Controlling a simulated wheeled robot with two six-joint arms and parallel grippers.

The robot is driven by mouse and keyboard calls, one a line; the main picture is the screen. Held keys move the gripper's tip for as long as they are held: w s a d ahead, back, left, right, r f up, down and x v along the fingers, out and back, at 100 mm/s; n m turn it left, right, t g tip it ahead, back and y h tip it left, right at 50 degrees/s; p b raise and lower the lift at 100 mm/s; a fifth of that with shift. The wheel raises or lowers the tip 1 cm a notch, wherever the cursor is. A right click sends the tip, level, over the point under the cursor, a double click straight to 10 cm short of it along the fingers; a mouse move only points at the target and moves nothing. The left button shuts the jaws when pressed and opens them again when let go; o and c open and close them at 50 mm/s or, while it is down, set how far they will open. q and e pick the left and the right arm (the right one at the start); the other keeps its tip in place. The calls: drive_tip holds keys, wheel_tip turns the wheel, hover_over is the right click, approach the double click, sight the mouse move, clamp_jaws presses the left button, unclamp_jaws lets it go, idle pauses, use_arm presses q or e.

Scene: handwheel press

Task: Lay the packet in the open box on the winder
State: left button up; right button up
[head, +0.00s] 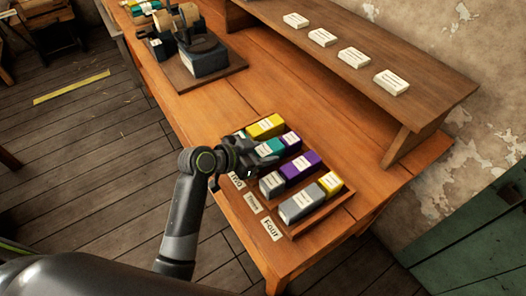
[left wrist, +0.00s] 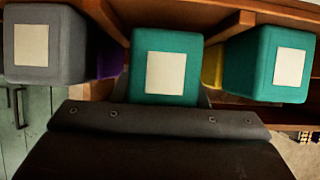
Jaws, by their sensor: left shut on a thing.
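My left gripper (head: 246,158) is at the near end of a wooden tray (head: 340,203) on the bench. It is shut on a teal packet (head: 269,148) with a pale label, which shows face-on in the left wrist view (left wrist: 166,70). The packet is still between the tray's dividers, and I cannot tell whether it is lifted. A machine with wooden rollers (head: 178,20) and a dark box-like part (head: 208,57) stands on a board at the back left, probably the winder. I cannot see into an open box there. My right gripper is not in view.
The tray's other lanes hold grey (head: 300,205), purple (head: 301,164) and yellow (head: 265,126) packets. Labels such as Three (head: 252,202) and Four (head: 272,229) mark its front. Several white blocks (head: 391,83) lie on a raised shelf at right. The bench between tray and machine is clear.

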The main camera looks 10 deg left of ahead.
use_arm(q)
drive_tip(key=shift+f, duration=0.35)
drive_tip(key=shift+f, duration=0.1)
drive_tip(key=shift+f, duration=0.15)
drive_tip(key=o, duration=1.1)
drive_tip(key=shift+c, duration=0.2)
